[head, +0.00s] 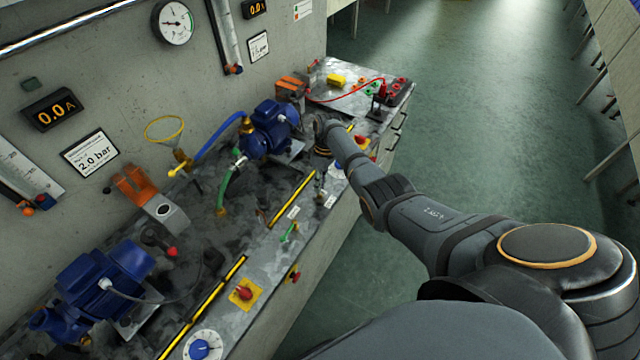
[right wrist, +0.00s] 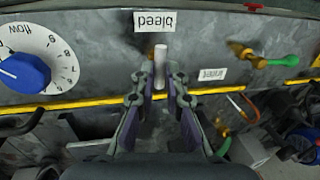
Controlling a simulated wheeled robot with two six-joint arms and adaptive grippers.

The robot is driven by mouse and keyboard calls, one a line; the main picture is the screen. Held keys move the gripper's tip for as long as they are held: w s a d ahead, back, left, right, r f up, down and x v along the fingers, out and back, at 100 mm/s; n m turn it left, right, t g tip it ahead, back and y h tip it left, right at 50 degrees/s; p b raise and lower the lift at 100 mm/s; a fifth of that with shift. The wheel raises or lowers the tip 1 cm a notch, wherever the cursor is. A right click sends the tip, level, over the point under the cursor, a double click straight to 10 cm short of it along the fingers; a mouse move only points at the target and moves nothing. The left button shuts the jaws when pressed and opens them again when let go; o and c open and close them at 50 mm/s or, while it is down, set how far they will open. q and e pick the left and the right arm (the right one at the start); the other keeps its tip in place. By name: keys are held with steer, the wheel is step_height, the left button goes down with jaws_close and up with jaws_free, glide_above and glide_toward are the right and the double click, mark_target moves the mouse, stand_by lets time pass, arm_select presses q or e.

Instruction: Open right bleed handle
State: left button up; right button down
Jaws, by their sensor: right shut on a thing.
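The right bleed handle (right wrist: 160,62) is a small pale, upright lever by the upside-down "bleed" label (right wrist: 162,21) in the right wrist view. My right gripper (right wrist: 158,88) has its two dark fingers on either side of the handle's near end and is shut on it. In the head view my right gripper (head: 321,165) points down at the bench's front right part, and the arm hides some of it. The handle is too small to make out clearly there. My left gripper is not in view.
Left of the handle is a blue flow knob (right wrist: 24,73) on a white dial. To the right is a green-tipped lever (right wrist: 284,60) near another label (right wrist: 211,74). A yellow strip (right wrist: 75,104) runs across. In the head view a blue pump (head: 270,128) stands behind my gripper.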

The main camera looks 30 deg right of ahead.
steer(key=c, duration=1.4)
jaws_free()
steer(key=r, duration=0.4)
steer(key=d+r, duration=0.1)
steer(key=r, duration=0.2)
steer(key=w+d+r, duration=0.1)
steer(key=r, duration=0.3)
steer(key=shift+w+r, duration=0.1)
steer(key=shift+r, duration=0.25)
